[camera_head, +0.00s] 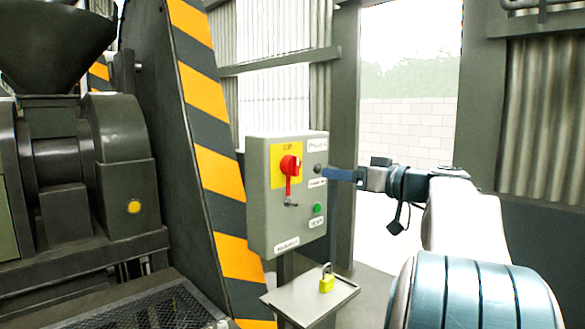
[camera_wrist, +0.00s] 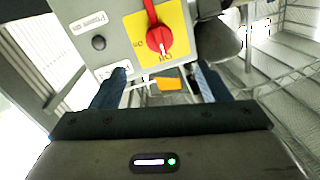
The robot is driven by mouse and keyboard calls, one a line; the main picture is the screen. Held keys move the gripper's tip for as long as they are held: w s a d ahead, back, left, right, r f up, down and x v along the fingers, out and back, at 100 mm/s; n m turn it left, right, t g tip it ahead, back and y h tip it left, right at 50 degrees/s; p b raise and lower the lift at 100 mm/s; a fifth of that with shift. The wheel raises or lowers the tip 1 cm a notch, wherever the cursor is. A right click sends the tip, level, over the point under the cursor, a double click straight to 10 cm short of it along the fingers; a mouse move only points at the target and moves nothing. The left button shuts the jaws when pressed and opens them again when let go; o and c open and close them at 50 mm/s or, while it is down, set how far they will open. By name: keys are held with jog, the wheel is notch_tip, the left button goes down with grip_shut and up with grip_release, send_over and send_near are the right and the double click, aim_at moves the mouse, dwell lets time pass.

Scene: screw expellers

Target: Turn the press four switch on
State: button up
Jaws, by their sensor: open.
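The grey control box (camera_head: 262,232) stands on a post in the middle of the head view, with a label that seems to read Press 4. Its red rotary switch (camera_head: 289,168) sits on a yellow plate (camera_head: 276,178), with its handle pointing down. In the wrist view the red switch (camera_wrist: 157,40) and yellow plate (camera_wrist: 133,53) show at the top, beyond my fingertips. My gripper (camera_wrist: 160,78) is open and empty, its two blue fingers apart. In the head view my gripper (camera_head: 335,174) is at the box's right edge; contact cannot be told.
A green button (camera_head: 317,208) and a dark round knob (camera_head: 318,168) are on the box's right side. A yellow padlock (camera_head: 326,283) stands on a small shelf (camera_head: 300,305) below. A striped yellow-black guard (camera_head: 215,165) and a dark press (camera_head: 55,150) stand to the left.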

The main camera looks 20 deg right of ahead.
aim_at(299, 166)
jog(key=p+x, duration=0.1)
jog(key=x, duration=0.3)
jog(key=p+x, duration=0.1)
jog(key=x, duration=0.4)
jog(key=p+x, duration=0.1)
jog(key=x, duration=0.3)
jog(key=shift+w+r+p, duration=0.3)
jog(key=shift+w, duration=0.05)
jog(key=c, duration=1)
